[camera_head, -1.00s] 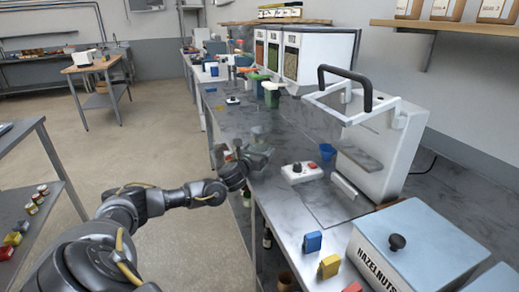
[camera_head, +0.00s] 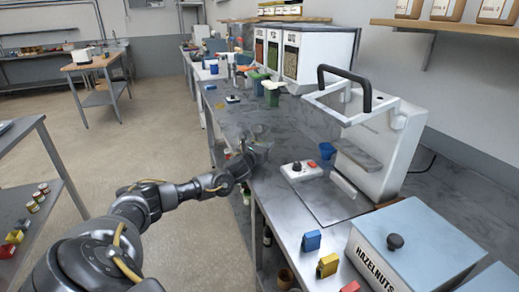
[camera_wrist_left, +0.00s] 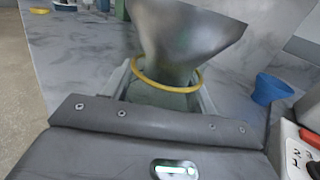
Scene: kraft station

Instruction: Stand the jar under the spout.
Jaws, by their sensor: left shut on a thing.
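My left gripper (camera_head: 259,149) is at the front edge of the counter, left of the white press-like machine. It is shut on a see-through jar (camera_head: 262,131), which looks faint in the head view. I cannot tell whether that shape is part of the jar. White dispensers (camera_head: 306,58) with windows stand at the back of the counter. I cannot make out a spout clearly. My right gripper is not in view.
A white box with knobs (camera_head: 301,171) and a blue funnel-like cup (camera_head: 327,151) are right of the gripper. The white machine (camera_head: 385,150) with a black handle stands behind them. Green bins (camera_head: 272,97) stand before the dispensers. The grey counter between gripper and bins is mostly clear.

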